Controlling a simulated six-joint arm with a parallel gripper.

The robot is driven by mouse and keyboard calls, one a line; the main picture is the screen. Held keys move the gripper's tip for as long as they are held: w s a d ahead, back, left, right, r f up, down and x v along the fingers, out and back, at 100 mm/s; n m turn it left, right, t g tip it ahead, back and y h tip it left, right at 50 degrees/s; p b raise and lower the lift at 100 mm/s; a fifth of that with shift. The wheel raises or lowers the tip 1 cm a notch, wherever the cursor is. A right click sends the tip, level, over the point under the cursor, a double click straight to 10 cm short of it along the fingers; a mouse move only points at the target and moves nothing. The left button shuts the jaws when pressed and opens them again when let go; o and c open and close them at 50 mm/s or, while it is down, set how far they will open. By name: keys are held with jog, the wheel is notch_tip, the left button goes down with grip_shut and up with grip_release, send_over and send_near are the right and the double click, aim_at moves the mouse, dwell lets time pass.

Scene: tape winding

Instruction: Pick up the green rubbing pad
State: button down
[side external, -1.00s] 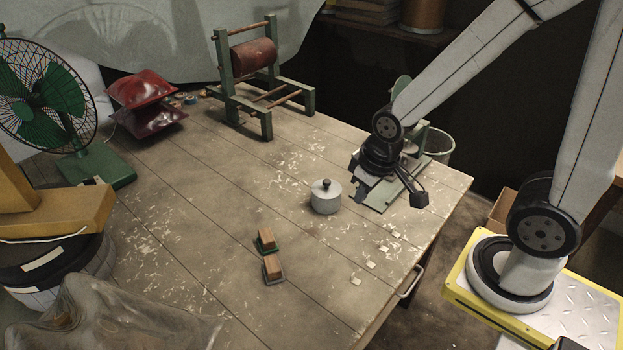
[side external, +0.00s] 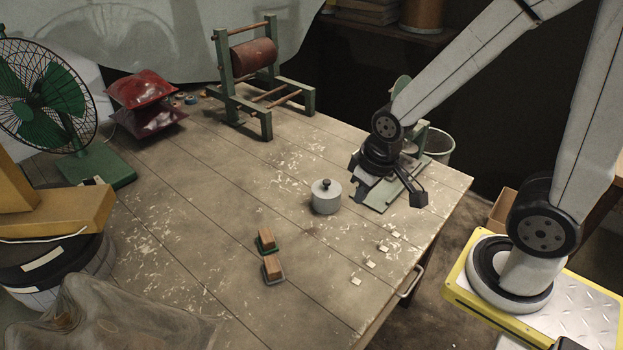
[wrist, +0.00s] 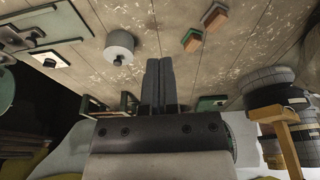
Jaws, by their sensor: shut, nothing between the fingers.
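The green rubbing pad (side external: 266,240) is a small wooden block on a green base, flat on the middle of the worn table. It also shows in the wrist view (wrist: 192,40), right of my fingers. A similar block with a grey base (side external: 273,268) lies close beside it, on the near side. It shows above the green pad in the wrist view (wrist: 214,17). My gripper (side external: 360,184) is over the right part of the table, well away from both pads. In the wrist view its two dark fingers (wrist: 159,64) are together and empty.
A grey knobbed weight (side external: 326,197) stands between my gripper and the pads. A green metal stand (side external: 385,195) is beneath my gripper. Several pale squares (side external: 370,264) lie near the right edge. A green frame with a roller (side external: 253,57) is at the back. The table around the pads is clear.

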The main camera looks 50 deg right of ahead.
grip_release()
jog(key=shift+w, duration=0.1)
dwell(0.3)
jog(key=n+g+y, duration=0.2)
jog(key=n, duration=1.1)
send_over(267, 235)
jog(key=f, duration=1.4)
jog(key=shift+s+d, duration=0.2)
jog(key=shift+d, duration=0.2)
jog(key=shift+w+a+f, duration=0.1)
jog(key=shift+a+f, duration=0.05)
jog(key=shift+f, duration=1.2)
